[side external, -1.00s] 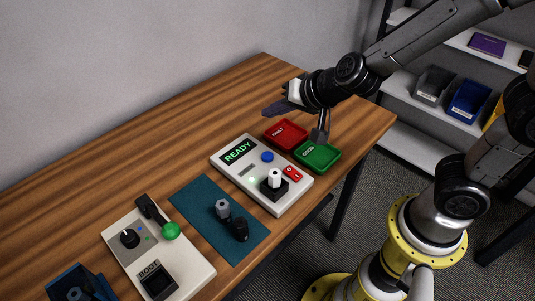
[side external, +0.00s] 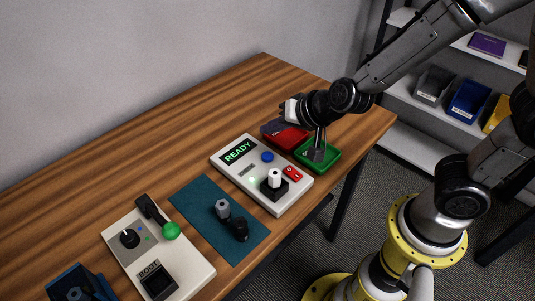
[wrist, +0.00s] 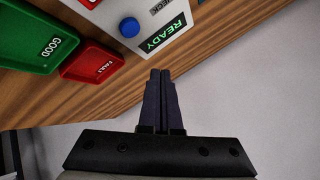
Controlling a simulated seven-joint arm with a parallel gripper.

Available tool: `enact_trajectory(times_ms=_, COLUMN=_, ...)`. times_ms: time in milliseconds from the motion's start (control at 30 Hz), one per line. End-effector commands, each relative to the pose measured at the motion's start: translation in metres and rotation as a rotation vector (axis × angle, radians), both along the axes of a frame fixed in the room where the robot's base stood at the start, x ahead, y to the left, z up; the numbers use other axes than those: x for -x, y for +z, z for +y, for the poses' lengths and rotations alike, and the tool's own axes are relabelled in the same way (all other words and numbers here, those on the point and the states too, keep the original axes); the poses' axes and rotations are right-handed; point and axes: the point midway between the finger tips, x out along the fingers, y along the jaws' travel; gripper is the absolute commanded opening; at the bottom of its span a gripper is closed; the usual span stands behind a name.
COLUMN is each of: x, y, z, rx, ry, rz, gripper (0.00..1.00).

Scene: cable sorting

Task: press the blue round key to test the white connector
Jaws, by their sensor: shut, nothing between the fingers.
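The blue round key (side external: 267,157) is on the white tester panel (side external: 226,165), beside a screen reading READY (side external: 238,151). In the wrist view the key (wrist: 129,27) shows left of the fingertips, apart from them. The white connector (side external: 274,175) stands upright in a black socket (side external: 273,189) on the panel. My gripper (side external: 266,127) is shut and empty, above the table behind the panel and close to the red tray. Its closed fingers (wrist: 160,74) show in the wrist view, pointing toward the screen's edge.
A red FAULT tray (side external: 300,145) and a green GOOD tray (side external: 331,161) sit right of the panel. A red switch (side external: 292,173) is near the socket. A teal mat (side external: 192,200) holds a dark connector (side external: 236,226). A BOOT device (side external: 195,270) with a green-knobbed lever stands left.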

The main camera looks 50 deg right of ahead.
Motion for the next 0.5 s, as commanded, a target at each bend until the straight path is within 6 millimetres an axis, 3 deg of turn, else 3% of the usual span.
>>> enact_trajectory(times_ms=300, x=0.000, y=-0.038, z=0.000, rx=0.001, ry=0.000, rz=0.002, gripper=0.00)
enact_trajectory(times_ms=500, x=0.000, y=-0.052, z=0.000, rx=0.000, ry=0.000, rz=0.000, gripper=0.00)
